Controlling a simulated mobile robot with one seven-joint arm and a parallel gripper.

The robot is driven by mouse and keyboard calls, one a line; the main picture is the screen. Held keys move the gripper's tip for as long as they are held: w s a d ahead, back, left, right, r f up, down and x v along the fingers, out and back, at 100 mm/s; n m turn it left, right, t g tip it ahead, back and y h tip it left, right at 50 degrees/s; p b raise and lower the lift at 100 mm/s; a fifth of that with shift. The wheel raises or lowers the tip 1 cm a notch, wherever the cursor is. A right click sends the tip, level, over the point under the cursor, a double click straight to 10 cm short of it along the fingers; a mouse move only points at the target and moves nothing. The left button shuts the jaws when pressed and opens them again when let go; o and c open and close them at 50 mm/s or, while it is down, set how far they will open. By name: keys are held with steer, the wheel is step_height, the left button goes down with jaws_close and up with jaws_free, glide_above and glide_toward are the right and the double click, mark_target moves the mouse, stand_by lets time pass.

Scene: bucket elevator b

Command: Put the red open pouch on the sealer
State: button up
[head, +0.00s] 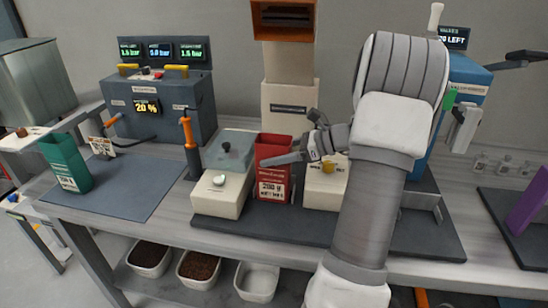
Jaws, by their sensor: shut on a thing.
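The red open pouch (272,184) stands upright, its open top facing up and a white label on its front. It is between two cream boxes on the bench, in front of a cream tower. My gripper (286,158) reaches in from the right and is shut on the pouch near its upper part. One dark finger crosses the pouch's front; the other finger is hidden. I cannot tell if the pouch's base touches the dark mat. No readable label marks the sealer; a blue machine (468,75) at right is partly hidden behind my arm.
Cream boxes stand left (221,190) and right (324,190) of the pouch, close to it. A dark blue console (160,115) and a teal pouch (66,162) are at left. A purple item (528,205) is at right. The blue-grey mat (130,195) at left has free room.

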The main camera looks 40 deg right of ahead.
steer(key=o, duration=1)
steer(key=shift+f, duration=0.15)
steer(key=shift+r, duration=0.2)
steer(key=p+v, duration=0.1)
steer(key=v, duration=0.6)
steer(key=shift+s+d, duration=0.15)
steer(key=shift+s, duration=0.1)
